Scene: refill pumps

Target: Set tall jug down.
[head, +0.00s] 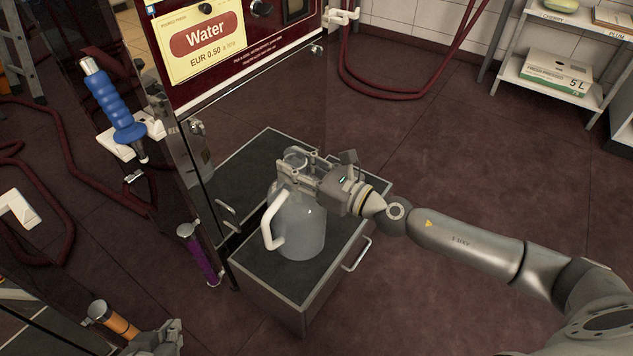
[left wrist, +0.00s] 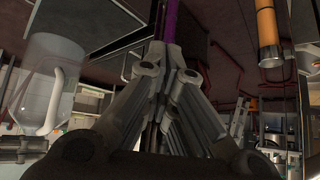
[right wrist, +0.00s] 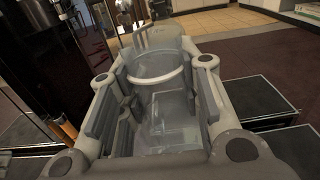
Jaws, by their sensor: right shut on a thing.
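The tall jug (head: 303,228) is translucent with a white handle (head: 268,222). It stands upright over the dark top of a pulled-out drawer (head: 258,267) at the front of the water machine. I cannot tell whether its base touches that top. My right gripper (head: 300,177) is shut on the jug's upper part. The right wrist view shows the jug (right wrist: 165,95) between the fingers. My left gripper (left wrist: 168,72) is shut and empty, low at the left of the head view. The left wrist view also shows the jug (left wrist: 50,85), upside down.
The water machine (head: 265,60) rises behind the drawer. A blue pump handle (head: 113,105), a purple one (head: 200,255) and an orange one (head: 115,320) are at the left. A shelf (head: 555,85) stands at the back right. The floor right of the drawer is clear.

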